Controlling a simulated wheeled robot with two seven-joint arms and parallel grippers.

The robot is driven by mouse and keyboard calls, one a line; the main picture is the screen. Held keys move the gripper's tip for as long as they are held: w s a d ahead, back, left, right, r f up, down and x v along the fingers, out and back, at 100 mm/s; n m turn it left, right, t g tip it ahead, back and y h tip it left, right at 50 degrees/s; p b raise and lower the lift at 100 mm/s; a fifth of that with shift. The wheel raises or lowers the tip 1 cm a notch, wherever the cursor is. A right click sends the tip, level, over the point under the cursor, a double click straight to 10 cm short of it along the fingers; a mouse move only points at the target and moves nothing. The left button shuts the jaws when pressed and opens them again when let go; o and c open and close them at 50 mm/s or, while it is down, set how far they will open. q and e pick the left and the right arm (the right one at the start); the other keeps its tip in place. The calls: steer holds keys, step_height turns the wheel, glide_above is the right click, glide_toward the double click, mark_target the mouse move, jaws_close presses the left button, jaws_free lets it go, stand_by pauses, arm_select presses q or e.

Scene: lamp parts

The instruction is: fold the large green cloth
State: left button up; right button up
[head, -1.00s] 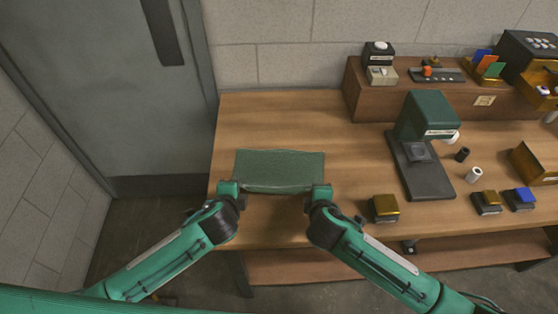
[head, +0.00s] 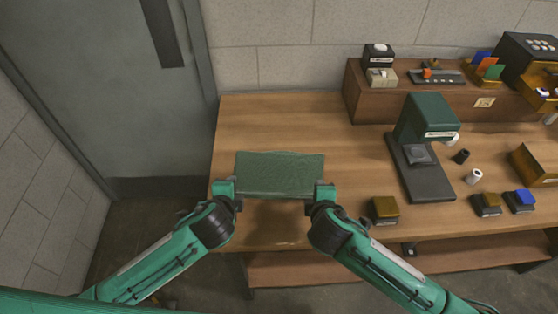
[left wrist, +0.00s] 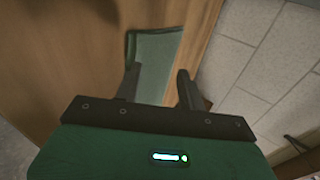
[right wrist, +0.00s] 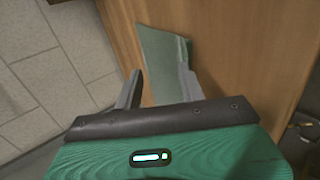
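Contact at the corners is unclear.
The wooden table (head: 300,120) is bare behind the cloth. To the right are a green press-like stand (head: 428,150), a small yellow-topped box (head: 384,209) and other small parts. A raised shelf (head: 420,100) stands at the back right. A door is at the left.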

arm_select(q)
steer(key=s+r, duration=0.4)
steer(key=r, duration=0.1)
arm_select(e)
steer(key=s+r, duration=0.4)
steer(key=r, duration=0.1)
arm_select(q)
steer(key=shift+f, duration=0.1)
arm_select(e)
steer(key=shift+f, duration=0.1)
